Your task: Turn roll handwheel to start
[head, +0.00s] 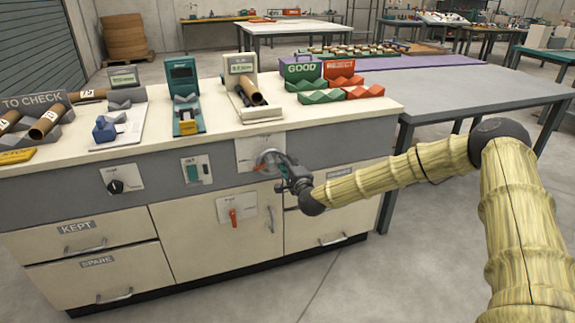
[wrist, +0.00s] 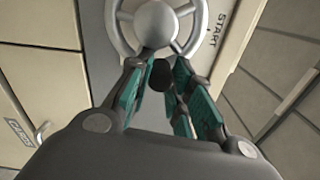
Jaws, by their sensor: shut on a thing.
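The roll handwheel (head: 268,158) is a grey spoked wheel on a pale plate on the front of the bench. In the wrist view the handwheel (wrist: 124,22) shows its rim, spokes and a round hub, with the word START on the plate to its right. My gripper (head: 284,165) reaches it from the right in the head view. In the wrist view my gripper (wrist: 162,70) has its teal-padded fingers at the wheel's lower rim, shut on a dark knob (wrist: 161,75). The fingers partly hide the knob and the lower rim.
Below the wheel are a red switch (head: 233,217) and a cabinet door handle (head: 270,219). A black dial (head: 116,186) and a rocker switch (head: 194,171) sit to the left. The bench top (head: 215,130) holds cardboard tubes, gauges, and GOOD and REJECT racks.

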